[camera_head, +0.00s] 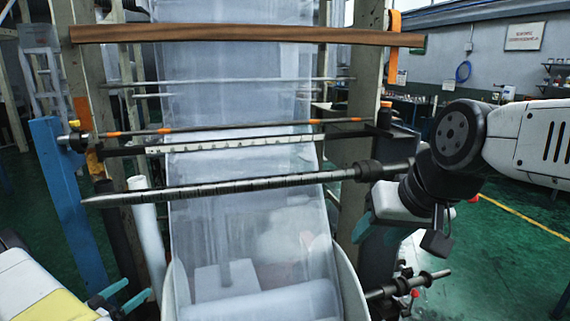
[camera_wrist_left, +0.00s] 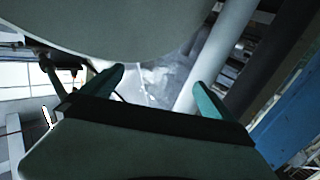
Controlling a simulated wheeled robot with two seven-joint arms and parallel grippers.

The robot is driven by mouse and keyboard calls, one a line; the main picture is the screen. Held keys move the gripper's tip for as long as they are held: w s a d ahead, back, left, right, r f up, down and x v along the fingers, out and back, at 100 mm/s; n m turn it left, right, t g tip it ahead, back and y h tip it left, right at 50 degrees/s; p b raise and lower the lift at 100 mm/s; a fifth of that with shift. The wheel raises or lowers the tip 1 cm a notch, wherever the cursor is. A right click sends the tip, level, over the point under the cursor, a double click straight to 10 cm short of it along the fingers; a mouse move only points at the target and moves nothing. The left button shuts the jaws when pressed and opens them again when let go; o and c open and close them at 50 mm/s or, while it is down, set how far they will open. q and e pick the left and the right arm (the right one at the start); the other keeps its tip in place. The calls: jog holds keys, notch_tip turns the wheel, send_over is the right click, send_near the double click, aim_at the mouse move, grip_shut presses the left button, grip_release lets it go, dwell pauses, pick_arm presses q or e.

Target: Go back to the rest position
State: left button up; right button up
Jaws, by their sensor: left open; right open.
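My left gripper (camera_head: 125,294) is low at the left in the head view, beside the white side plate of the film tower. Its two teal fingers are apart. In the left wrist view the same gripper (camera_wrist_left: 160,92) is open with nothing held between its fingers; a pale upright tube (camera_wrist_left: 218,55) shows behind them. My right arm comes in from the right, and my right gripper (camera_head: 366,228) is partly hidden around the right end of the dark pointed shaft (camera_head: 250,186). A teal finger shows there; I cannot tell whether it touches anything.
Clear film (camera_head: 235,90) hangs down the tower to a roll (camera_head: 262,301) at the bottom. A brown bar (camera_head: 245,33) crosses the top. A blue post (camera_head: 68,210) stands at the left. A short dark shaft (camera_head: 430,277) sticks out low right. Green floor (camera_head: 505,260) is open at the right.

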pick_arm(q)
jog(key=w+d+r+m+g+h, duration=0.3)
jog(key=d+r+g, duration=0.8)
jog(key=d+r, duration=1.2)
jog(key=s+d+r+n+g+y, duration=0.2)
jog(key=s+d+r+g+y, duration=0.1)
jog(key=s+d+r, duration=0.6)
jog(key=s+d+r+n+t+y, duration=0.1)
jog(key=s+d+r+t+y, duration=0.1)
jog(key=s, duration=0.4)
jog(key=s+d+r+n+t+y, duration=0.2)
jog(key=s+d+r, duration=0.1)
jog(key=s, duration=0.4)
jog(key=shift+r+n+y, duration=0.3)
jog(key=shift+r+y, duration=0.1)
jog(key=shift+r, duration=0.1)
